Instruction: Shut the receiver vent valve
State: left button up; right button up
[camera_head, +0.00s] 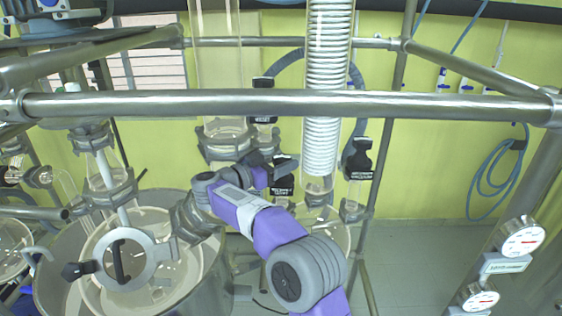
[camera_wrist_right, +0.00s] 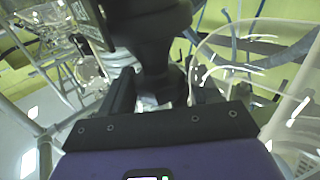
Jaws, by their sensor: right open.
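Several black valve handles with small white labels show in the head view; the labels are too small to read, so I cannot tell which is the receiver vent valve. One handle (camera_head: 283,186) is right by my right gripper (camera_head: 272,168), partly hidden by it. Another handle (camera_head: 358,160) hangs to the right, and one (camera_head: 263,82) is higher up behind the front rail. In the right wrist view a large black handle (camera_wrist_right: 150,45) stands between the open fingers of my right gripper (camera_wrist_right: 160,95). Whether they touch it is unclear. My left gripper is out of view.
A steel rail (camera_head: 300,104) crosses in front, above my right arm. The white coiled condenser (camera_head: 324,150) hangs just right of the gripper. The large glass reactor vessel (camera_head: 205,262) stands lower left. Gauges (camera_head: 522,238) are at the right; the floor between is clear.

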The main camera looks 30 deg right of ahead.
jog(key=n+t+b, duration=0.1)
jog(key=t, duration=0.1)
jog(key=d+n+t+y+b, duration=0.1)
jog(key=b, duration=0.1)
jog(key=shift+t, duration=0.4)
jog(key=shift+r+n+t+y+b, duration=0.1)
jog(key=shift+n+t+y+b, duration=0.25)
jog(key=shift+n+t, duration=0.35)
jog(key=n+t+y, duration=0.1)
jog(key=n+t, duration=0.1)
jog(key=t, duration=0.1)
jog(key=shift+s+a+r+y+b, duration=0.1)
jog(key=shift+s+a+y+b, duration=0.05)
jog(key=shift+y+b, duration=0.2)
jog(key=shift+w+n+t+y, duration=0.2)
jog(key=shift+n+t+y, duration=1.1)
jog(key=shift+t, duration=0.1)
